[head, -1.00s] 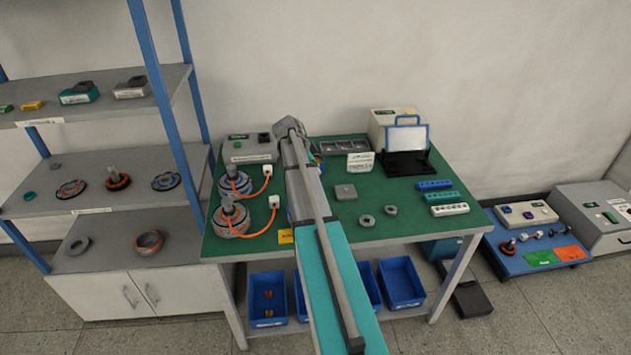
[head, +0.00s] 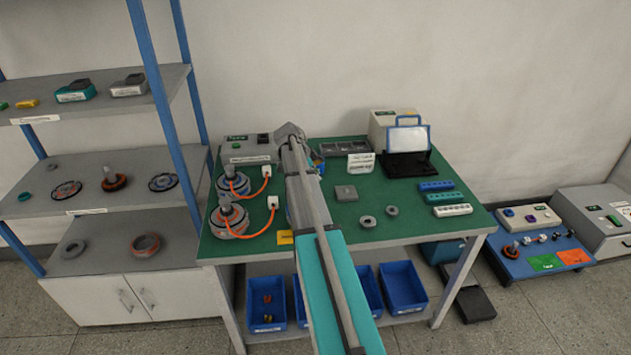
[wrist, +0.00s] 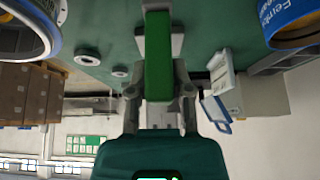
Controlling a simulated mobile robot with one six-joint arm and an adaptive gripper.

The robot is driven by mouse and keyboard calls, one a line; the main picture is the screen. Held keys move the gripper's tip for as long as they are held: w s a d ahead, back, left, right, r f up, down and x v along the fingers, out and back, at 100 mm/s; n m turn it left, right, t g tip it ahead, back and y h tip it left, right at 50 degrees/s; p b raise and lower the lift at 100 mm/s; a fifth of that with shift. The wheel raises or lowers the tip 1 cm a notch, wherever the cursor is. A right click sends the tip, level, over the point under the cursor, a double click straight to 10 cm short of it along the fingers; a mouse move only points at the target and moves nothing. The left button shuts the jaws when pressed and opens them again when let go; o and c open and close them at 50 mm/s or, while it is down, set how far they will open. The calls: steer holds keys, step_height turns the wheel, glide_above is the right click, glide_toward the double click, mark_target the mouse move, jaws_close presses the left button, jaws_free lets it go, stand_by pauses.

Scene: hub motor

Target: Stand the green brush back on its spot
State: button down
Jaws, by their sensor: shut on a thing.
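The green brush (wrist: 158,62) is between the fingers of my gripper (wrist: 159,92) in the wrist view. It shows as a long green block pointing away from the gripper, over the green tabletop (wrist: 105,30). A grey block (wrist: 176,44) shows behind it, and I cannot tell whether they touch. My gripper is shut on the brush. In the head view my arm reaches over the middle of the green table (head: 330,215) and hides the gripper and brush. The brush's spot cannot be made out.
Two hub motors (head: 229,218) with orange cables stand left of my arm. A grey block (head: 346,193), two rings (head: 368,221), a small sign (head: 361,163) and socket strips (head: 452,210) lie to the right. A blue-rimmed round container (wrist: 292,22) is close by in the wrist view.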

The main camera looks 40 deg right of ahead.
steer(key=shift+f, duration=0.45)
steer(key=c, duration=0.5)
jaws_free()
steer(key=shift+c, duration=0.2)
steer(key=shift+r, duration=0.15)
steer(key=p+v, duration=0.4)
steer(key=v, duration=0.1)
steer(key=shift+r+p, duration=0.25)
steer(key=shift+p, duration=0.05)
steer(key=p+v, duration=0.5)
steer(key=v, duration=0.1)
steer(key=shift+w+a+r+p, duration=0.2)
steer(key=shift+p, duration=0.1)
steer(key=shift+a, duration=0.1)
